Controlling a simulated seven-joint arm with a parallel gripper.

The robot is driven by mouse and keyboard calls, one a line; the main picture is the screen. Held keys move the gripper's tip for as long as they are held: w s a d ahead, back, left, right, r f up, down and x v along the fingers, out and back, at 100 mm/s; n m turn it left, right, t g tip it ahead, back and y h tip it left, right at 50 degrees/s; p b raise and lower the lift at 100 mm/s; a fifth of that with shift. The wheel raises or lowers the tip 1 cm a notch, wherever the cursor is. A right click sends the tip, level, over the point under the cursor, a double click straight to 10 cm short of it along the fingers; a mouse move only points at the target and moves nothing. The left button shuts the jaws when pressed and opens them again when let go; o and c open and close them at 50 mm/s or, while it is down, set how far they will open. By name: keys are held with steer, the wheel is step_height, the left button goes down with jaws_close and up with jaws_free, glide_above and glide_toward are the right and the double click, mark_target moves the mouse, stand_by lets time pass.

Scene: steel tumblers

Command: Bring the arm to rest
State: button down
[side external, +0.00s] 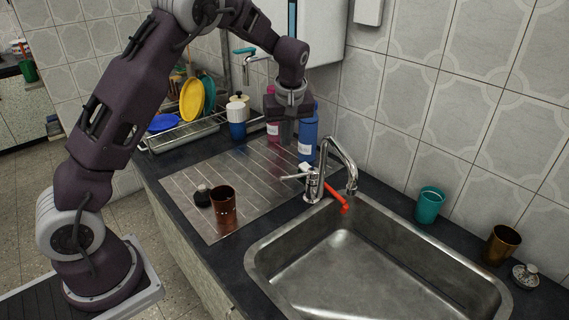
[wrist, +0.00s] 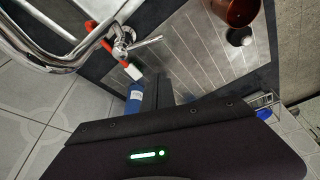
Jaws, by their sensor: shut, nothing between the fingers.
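My gripper (side external: 287,131) is shut and empty, pointing down above the far end of the steel drainboard (side external: 180,183), close to the bottles. In the wrist view its dark fingers (wrist: 158,92) show together with nothing between them. A copper-brown tumbler (side external: 222,208) stands upright on the near part of the drainboard, away from the gripper; it also shows at the top of the wrist view (wrist: 234,10). A teal tumbler (side external: 429,205) and a bronze tumbler (side external: 502,244) stand on the counter right of the sink.
A blue bottle (side external: 308,137) and a pink bottle (side external: 272,115) stand close to the gripper. A dish rack (side external: 185,132) with plates is behind left. The tap (side external: 335,170), a red-handled brush (side external: 336,198) and the empty sink (side external: 375,265) are right.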

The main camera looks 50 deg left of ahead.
steer(key=s+d+r+m+t+h, duration=0.25)
steer(key=s+d+r+m, duration=0.4)
steer(key=s+r, duration=0.7)
steer(key=s+d+m, duration=0.3)
steer(key=s, duration=0.7)
steer(key=s+d+m+t, duration=0.1)
steer(key=s+d+m, duration=0.2)
steer(key=s, duration=0.7)
steer(key=shift+d+f, duration=0.3)
steer(key=shift+d, duration=0.5)
steer(key=shift+t+h, duration=0.25)
